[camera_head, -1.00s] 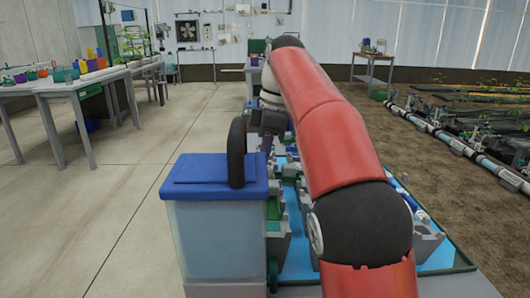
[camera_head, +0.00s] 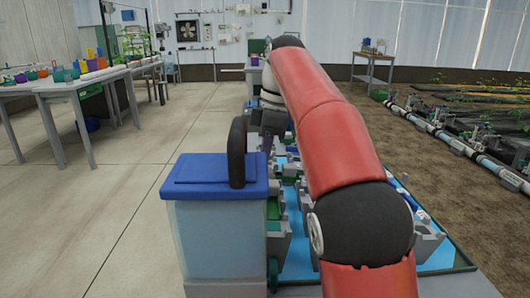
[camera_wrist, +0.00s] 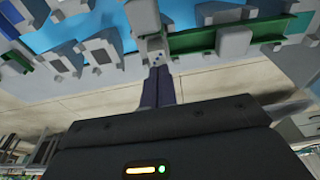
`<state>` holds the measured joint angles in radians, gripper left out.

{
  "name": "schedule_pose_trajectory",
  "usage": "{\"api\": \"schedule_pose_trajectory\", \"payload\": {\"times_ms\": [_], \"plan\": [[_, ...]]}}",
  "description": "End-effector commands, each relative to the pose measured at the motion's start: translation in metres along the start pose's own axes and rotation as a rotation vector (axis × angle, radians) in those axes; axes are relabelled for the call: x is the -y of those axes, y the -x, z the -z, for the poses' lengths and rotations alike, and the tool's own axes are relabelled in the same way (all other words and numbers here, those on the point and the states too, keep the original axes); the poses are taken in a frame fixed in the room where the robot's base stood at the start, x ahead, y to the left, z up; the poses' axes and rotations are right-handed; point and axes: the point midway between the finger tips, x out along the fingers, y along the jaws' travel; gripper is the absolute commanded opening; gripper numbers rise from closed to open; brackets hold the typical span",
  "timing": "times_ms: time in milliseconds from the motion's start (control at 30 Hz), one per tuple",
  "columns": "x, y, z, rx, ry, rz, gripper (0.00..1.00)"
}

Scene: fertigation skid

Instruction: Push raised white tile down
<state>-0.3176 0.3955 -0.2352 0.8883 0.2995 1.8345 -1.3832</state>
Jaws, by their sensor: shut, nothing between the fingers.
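In the wrist view my gripper (camera_wrist: 158,72) is shut, its two dark fingers together. Their tips are at or very close to a small pale block with dark dots (camera_wrist: 156,50); I cannot tell whether they touch. A white upright piece (camera_wrist: 143,17) stands just beyond that block. I cannot tell which of these pale pieces is the raised white tile. In the head view my red arm covers much of the skid, and the fingertips and the tile cannot be made out there.
A blue-lidded tank (camera_head: 213,178) stands at the near left of the skid. In the wrist view a green bar (camera_wrist: 195,41) lies right of the fingers and several grey blocks (camera_wrist: 100,52) lie left. A bench (camera_head: 75,88) stands far left; the floor between is clear.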

Motion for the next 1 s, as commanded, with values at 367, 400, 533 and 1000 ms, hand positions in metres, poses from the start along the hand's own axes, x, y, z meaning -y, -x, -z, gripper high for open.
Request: {"api": "schedule_pose_trajectory", "payload": {"times_ms": [367,400,533,1000], "plan": [[0.0,-0.001,0.0,0.0,0.0,0.0,0.0],[0.0,-0.001,0.0,0.0,0.0,0.0,0.0],[0.0,-0.006,-0.001,0.0,0.0,0.001,0.0],[0.0,-0.019,-0.004,0.0,-0.001,0.0,0.0]]}}
